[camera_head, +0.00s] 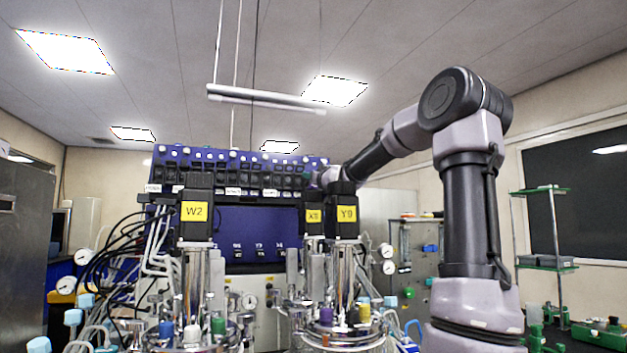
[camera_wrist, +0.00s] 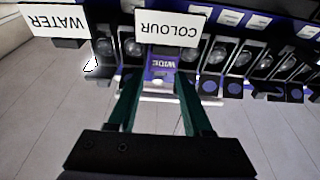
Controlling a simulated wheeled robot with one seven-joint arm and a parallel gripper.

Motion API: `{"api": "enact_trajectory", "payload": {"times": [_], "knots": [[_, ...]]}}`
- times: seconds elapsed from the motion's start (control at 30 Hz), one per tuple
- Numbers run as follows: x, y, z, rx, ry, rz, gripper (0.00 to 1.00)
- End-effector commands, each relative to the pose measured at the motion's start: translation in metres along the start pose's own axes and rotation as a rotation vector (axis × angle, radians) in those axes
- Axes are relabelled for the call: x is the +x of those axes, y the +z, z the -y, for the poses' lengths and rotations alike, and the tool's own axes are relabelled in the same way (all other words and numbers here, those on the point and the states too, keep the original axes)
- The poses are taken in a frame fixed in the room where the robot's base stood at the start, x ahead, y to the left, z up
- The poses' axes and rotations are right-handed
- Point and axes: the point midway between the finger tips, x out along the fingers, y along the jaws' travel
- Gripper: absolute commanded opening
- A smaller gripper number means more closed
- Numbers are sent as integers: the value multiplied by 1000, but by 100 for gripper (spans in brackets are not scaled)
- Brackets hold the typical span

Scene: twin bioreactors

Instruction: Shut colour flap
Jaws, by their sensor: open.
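The white COLOUR label (camera_wrist: 172,28) appears upside down at the top middle of the wrist view. Black framed flaps with round parts behind them line the panel beside it. The colour flap's own outline is partly hidden by the label and my fingers, so I cannot tell how far it stands open. My gripper (camera_wrist: 158,85) is open, its two green fingers reaching up toward the panel just below the label. A purple plate with white lettering (camera_wrist: 163,65) shows between the fingertips. In the head view my arm reaches the right end of the blue panel (camera_head: 240,157); the gripper is mostly hidden there.
A WATER label (camera_wrist: 57,20) hangs left of the COLOUR label in the wrist view, with a row of similar units to the right. Below the panel in the head view stand bioreactor motors marked W2 (camera_head: 194,212) and Y9 (camera_head: 346,214), amid hoses and bottles.

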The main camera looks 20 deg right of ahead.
Motion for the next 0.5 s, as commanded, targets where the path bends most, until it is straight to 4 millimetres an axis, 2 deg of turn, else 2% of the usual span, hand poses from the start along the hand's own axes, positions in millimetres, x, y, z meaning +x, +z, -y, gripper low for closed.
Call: {"api": "enact_trajectory", "payload": {"times": [0.3,0.5], "knots": [[15,-60,-1,-1,1,-5,50],[21,-83,0,-1,1,-2,50]]}}
